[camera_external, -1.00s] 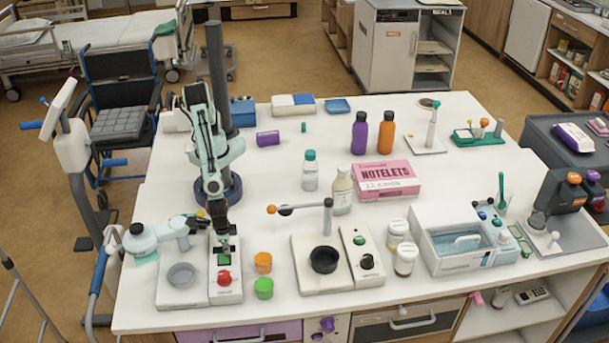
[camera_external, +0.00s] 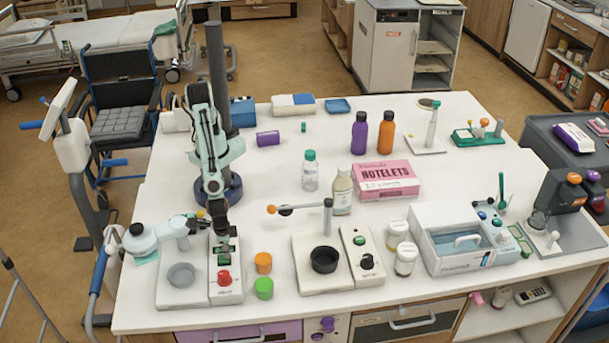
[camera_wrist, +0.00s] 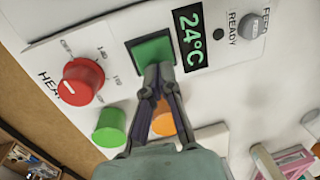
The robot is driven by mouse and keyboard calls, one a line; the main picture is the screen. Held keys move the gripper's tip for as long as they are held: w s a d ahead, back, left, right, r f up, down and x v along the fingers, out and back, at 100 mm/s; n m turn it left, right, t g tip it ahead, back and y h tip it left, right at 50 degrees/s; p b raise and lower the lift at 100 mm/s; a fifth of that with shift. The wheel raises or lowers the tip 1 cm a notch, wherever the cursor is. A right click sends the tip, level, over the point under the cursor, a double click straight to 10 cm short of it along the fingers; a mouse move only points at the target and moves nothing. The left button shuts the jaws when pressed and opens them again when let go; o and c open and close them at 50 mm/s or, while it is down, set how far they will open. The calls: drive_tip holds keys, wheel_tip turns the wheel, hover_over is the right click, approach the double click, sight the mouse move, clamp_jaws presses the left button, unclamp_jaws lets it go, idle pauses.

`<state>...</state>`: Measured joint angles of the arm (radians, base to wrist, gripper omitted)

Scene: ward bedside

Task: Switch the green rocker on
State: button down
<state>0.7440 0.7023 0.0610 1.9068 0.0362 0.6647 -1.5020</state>
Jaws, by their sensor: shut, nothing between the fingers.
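The green rocker (camera_wrist: 154,50) sits in a dark frame on the white warmer panel in the wrist view, between the red knob (camera_wrist: 82,82) and the 24°C display (camera_wrist: 190,38). My gripper (camera_wrist: 157,72) is shut and empty, with its fingertips at the rocker's near edge. They cover part of the rocker. I cannot tell for certain whether they touch it or which way it is tipped. In the external view my gripper (camera_external: 224,256) points down over the device's panel, behind the red knob (camera_external: 224,279), and largely hides the rocker.
An orange cup (camera_external: 263,263) and a green cup (camera_external: 264,288) stand close to the right of the device. A grey bowl (camera_external: 180,276) is on its left side. A second device (camera_external: 308,277) with an arm stands further right. A READY lamp (camera_wrist: 218,34) looks dark.

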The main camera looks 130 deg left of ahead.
idle(0.3)
wheel_tip(320, 180, up, 14)
drive_tip(key=s+a, duration=0.1)
drive_tip(key=shift+s+a, duration=0.4)
drive_tip(key=shift+f, duration=0.1)
idle(0.3)
drive_tip(key=a+r+n+t+h, duration=0.15)
drive_tip(key=a+r, duration=0.25)
drive_tip(key=a, duration=0.4)
drive_tip(key=a+r+n+t, duration=0.1)
drive_tip(key=a+r+n, duration=0.2)
drive_tip(key=a+r, duration=0.3)
drive_tip(key=s+a+f+m, duration=0.2)
drive_tip(key=s+a+m, duration=0.2)
drive_tip(key=s+m, duration=0.2)
drive_tip(key=s+a+f+m+g+y, duration=0.1)
drive_tip(key=s+a+f+m, duration=0.1)
drive_tip(key=s+a+m, duration=0.2)
drive_tip(key=shift+s+f+m, duration=0.4)
drive_tip(key=shift+s+m, duration=0.75)
